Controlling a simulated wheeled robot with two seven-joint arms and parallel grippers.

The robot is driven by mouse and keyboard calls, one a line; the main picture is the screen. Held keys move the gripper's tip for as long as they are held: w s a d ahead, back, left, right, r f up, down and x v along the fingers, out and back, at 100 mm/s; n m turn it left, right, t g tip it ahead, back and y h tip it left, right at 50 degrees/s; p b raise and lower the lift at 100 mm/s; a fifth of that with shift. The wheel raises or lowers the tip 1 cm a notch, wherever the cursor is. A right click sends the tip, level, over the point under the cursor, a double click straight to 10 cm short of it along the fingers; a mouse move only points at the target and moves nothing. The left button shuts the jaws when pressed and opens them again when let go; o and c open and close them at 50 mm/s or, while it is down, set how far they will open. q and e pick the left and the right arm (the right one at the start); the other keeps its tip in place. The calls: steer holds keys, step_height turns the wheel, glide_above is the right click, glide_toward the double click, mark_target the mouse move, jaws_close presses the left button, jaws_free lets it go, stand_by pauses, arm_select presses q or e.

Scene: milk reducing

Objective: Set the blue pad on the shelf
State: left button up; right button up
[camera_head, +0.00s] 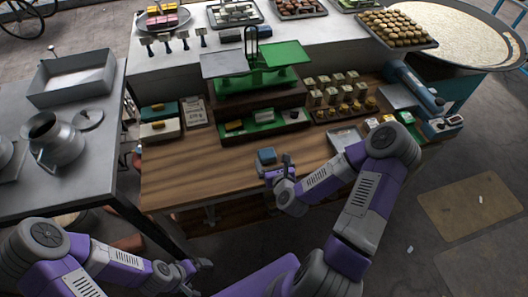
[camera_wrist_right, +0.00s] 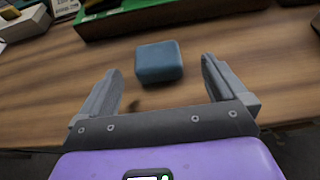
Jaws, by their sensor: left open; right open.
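The blue pad (camera_head: 267,156) is a small block with rounded edges on the front part of the wooden counter. In the right wrist view the blue pad (camera_wrist_right: 158,62) shows just ahead of my open fingers, between the two fingertips in the picture. My right gripper (camera_head: 276,172) is open and empty, on the near side of the pad. My left gripper (camera_head: 196,272) is open, low at the front left, away from the counter. A low shelf (camera_head: 262,131) with a green surface stands behind the pad, below the green balance scale (camera_head: 262,75).
The wooden counter (camera_head: 200,175) is bare left of the pad. Boxes (camera_head: 160,129) stand at its back left. Several small weights (camera_head: 340,95) and a metal tray (camera_head: 343,139) are to the right. A grey table (camera_head: 90,150) with a jug (camera_head: 55,140) is at left.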

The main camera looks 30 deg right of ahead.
mark_target(268, 155)
steer(key=shift+w+d+f+b, duration=0.1)
steer(key=shift+w+f+b, duration=0.3)
steer(key=shift+b, duration=0.2)
steer(key=shift+a+x, duration=0.2)
steer(key=shift+x, duration=2.6)
steer(key=shift+w+r, duration=0.1)
steer(key=shift+r, duration=0.1)
steer(key=c, duration=1.1)
